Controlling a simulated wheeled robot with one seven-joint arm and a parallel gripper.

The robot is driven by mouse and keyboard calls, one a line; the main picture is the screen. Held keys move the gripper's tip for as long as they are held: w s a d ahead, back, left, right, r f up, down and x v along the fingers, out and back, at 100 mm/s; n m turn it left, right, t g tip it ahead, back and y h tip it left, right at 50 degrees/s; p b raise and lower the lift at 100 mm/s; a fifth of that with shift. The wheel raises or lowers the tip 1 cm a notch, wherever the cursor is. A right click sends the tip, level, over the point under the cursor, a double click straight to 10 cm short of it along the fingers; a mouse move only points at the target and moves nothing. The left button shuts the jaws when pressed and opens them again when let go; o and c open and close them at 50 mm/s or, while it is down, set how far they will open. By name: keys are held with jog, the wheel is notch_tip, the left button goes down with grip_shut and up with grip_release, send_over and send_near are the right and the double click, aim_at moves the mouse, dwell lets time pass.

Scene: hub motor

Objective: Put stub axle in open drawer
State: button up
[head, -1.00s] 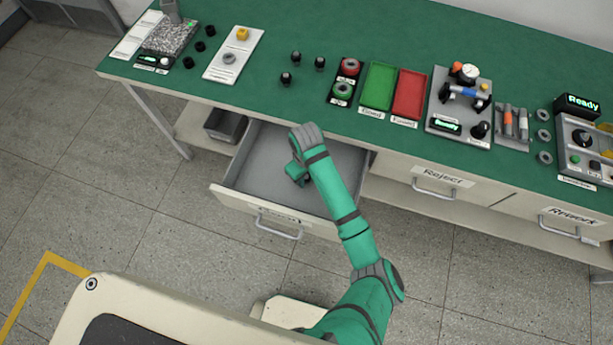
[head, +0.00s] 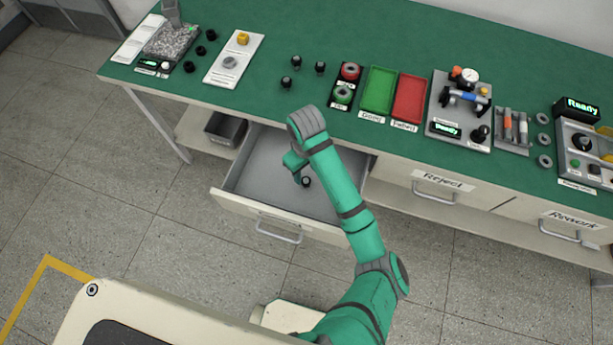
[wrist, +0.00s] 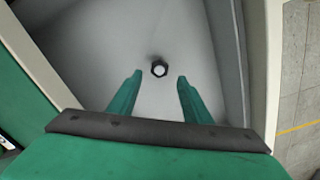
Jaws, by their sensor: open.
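The open drawer (head: 250,182) sticks out from the bench front in the head view; its grey floor also fills much of the wrist view (wrist: 110,50). A small black stub axle (head: 306,182) is inside it. In the wrist view the stub axle (wrist: 159,69) shows end-on as a dark ring with a pale centre. My gripper (wrist: 159,76) is open, with its two green fingertips apart and nothing held between them. The stub axle appears just beyond the fingertips, apart from both. In the head view my arm partly covers the drawer, and the fingers are hard to make out.
Several more black stub axles (head: 296,62) stand on the green bench top (head: 210,93). Green (head: 377,88) and red (head: 409,97) trays lie to their right. A closed drawer labelled Reject (head: 437,191) is right of the open one.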

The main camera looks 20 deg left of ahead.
aim_at(307, 180)
jog(key=a+r+m+t+y, duration=0.3)
jog(key=a+r+y, duration=0.25)
jog(key=a, duration=0.55)
jog(key=a+r+m+t+y, duration=0.2)
jog(key=a+r+t+y, duration=0.3)
jog(key=a, duration=0.6)
jog(key=s+d+f+m+t+h, duration=0.1)
jog(key=s+d+m+t+h, duration=0.1)
jog(key=s+d, duration=0.3)
jog(key=s+d+f+m+t+h, duration=0.2)
jog(key=s+d+m+h, duration=0.1)
jog(key=d, duration=0.6)
jog(key=s+d+f+m+t+h, duration=0.1)
jog(key=s+d+m+t+h, duration=0.1)
jog(key=s+d, duration=0.5)
jog(key=shift+d+f+m+h, duration=0.15)
jog(key=shift+m+h, duration=0.2)
jog(key=shift+m, duration=0.3)
jog(key=shift+d+f+m+h, duration=0.1)
jog(key=shift+m+h, duration=0.2)
jog(key=shift+m, duration=0.35)
jog(key=s+d+r+n+h, duration=0.1)
jog(key=s+d+r, duration=0.2)
jog(key=s+d, duration=0.3)
jog(key=s+d+r+n+t+h, duration=0.1)
jog(key=s+d+r+n, duration=0.1)
jog(key=s+d, duration=0.4)
jog(key=shift+s+d+r, duration=0.25)
jog(key=shift+s+r, duration=0.2)
jog(key=shift+s, duration=0.05)
